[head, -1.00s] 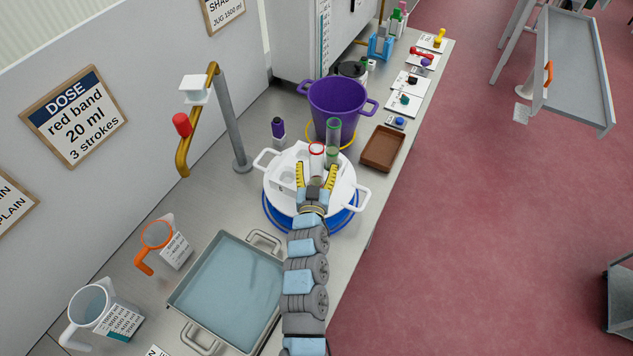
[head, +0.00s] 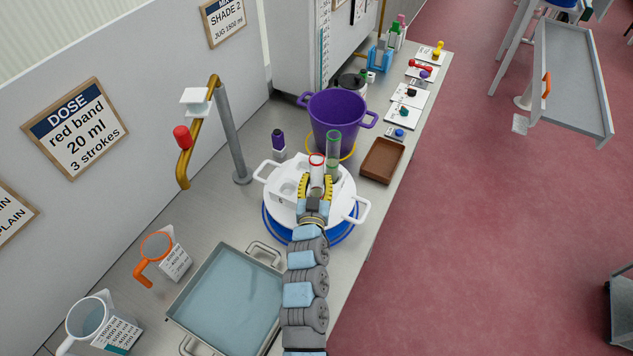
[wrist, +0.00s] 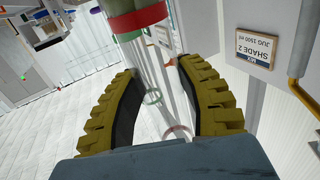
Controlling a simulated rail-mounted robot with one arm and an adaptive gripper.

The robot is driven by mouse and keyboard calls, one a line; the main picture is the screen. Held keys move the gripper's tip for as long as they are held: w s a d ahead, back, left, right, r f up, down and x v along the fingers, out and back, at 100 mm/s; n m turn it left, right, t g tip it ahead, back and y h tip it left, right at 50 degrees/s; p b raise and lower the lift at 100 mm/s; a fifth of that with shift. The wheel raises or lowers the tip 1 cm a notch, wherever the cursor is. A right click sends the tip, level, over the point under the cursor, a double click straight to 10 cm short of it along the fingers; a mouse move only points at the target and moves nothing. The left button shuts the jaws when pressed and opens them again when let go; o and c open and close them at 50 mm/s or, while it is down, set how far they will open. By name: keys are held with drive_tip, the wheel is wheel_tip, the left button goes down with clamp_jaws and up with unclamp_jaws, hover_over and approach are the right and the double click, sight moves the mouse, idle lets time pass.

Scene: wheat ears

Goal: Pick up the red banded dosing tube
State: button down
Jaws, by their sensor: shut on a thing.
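The red banded dosing tube (head: 317,172) is a clear upright tube with a red rim, standing in the white round holder (head: 342,190). My gripper (head: 316,187) has its yellow fingers closed in on its near side. In the wrist view, the yellow fingers (wrist: 168,100) stand on either side of clear tube walls, and a red band (wrist: 138,20) shows beyond them. The fingers hide part of the tube's lower length in the head view. A taller green banded tube (head: 333,148) stands just behind and to the right, close to it.
A purple pot (head: 338,118) stands behind the holder, and a brown tray (head: 382,160) to its right. A brass-armed pump stand (head: 232,135) rises at the left. A basin of blue liquid (head: 235,290) and jugs (head: 157,252) lie nearer.

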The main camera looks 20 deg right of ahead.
sight(316, 157)
drive_tip(key=shift+r, duration=4.75)
